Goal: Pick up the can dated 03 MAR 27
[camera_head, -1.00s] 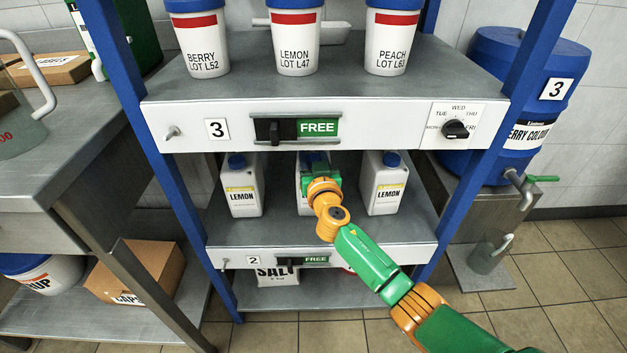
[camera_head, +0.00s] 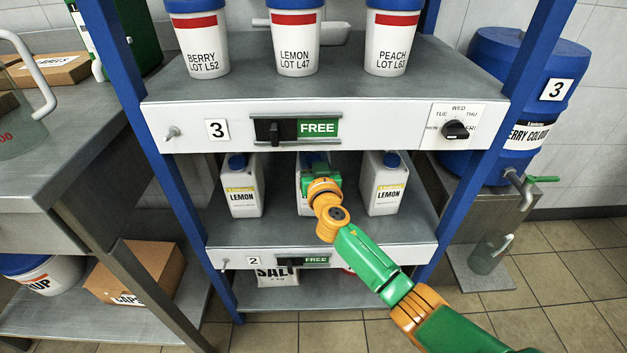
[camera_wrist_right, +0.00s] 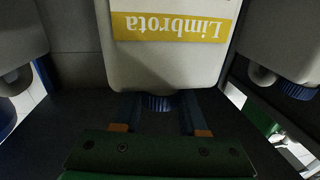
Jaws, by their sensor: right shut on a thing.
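Three white cans with blue caps stand in a row on the shelf under panel 3. The left can (camera_head: 241,190) and right can (camera_head: 385,190) have yellow-topped LEMON labels. The middle can (camera_head: 302,196) is mostly hidden behind my right gripper (camera_head: 315,165). In the right wrist view, the middle can (camera_wrist_right: 172,65) shows an upside-down yellow "Limbrota" strip, and the right gripper (camera_wrist_right: 160,115) is shut on it, with a finger on each side of its blue cap (camera_wrist_right: 160,102). No can's date is readable in either view. My left gripper is not in view.
Berry, lemon (camera_head: 297,45) and peach tubs stand on the shelf above. The panel edge (camera_head: 365,128) hangs over the cans' bay. Blue posts (camera_head: 178,190) frame the rack. Neighbouring cans stand close on both sides of the middle one. A blue drum (camera_head: 515,110) stands right.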

